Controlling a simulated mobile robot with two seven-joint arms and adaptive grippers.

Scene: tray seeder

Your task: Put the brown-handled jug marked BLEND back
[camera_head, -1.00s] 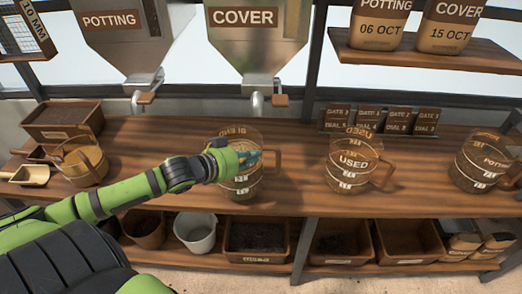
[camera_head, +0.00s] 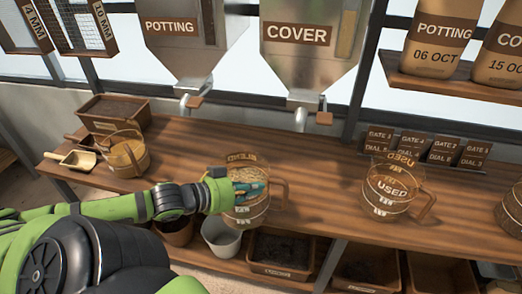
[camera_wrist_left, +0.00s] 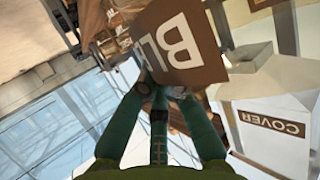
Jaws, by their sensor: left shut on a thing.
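The BLEND jug (camera_head: 246,212) is a clear jug with a brown handle (camera_head: 281,196) on its right side. Its name shows mirrored through the far wall in the head view. My left gripper (camera_head: 250,188) is shut on the jug, with its fingers across the near side. The jug is upright near the bench's front edge; I cannot tell whether its base touches the wood. In the left wrist view my fingers (camera_wrist_left: 160,95) press against the brown BLEND label (camera_wrist_left: 180,45), partly cut off. My right gripper is not in view.
The USED jug (camera_head: 390,197) stands to the right on the wooden bench (camera_head: 325,190), with gate cards (camera_head: 425,150) behind it. A tan round container (camera_head: 125,157) and scoop (camera_head: 77,160) are left. COVER hopper's spout (camera_head: 301,118) hangs behind. Bins fill the shelf below.

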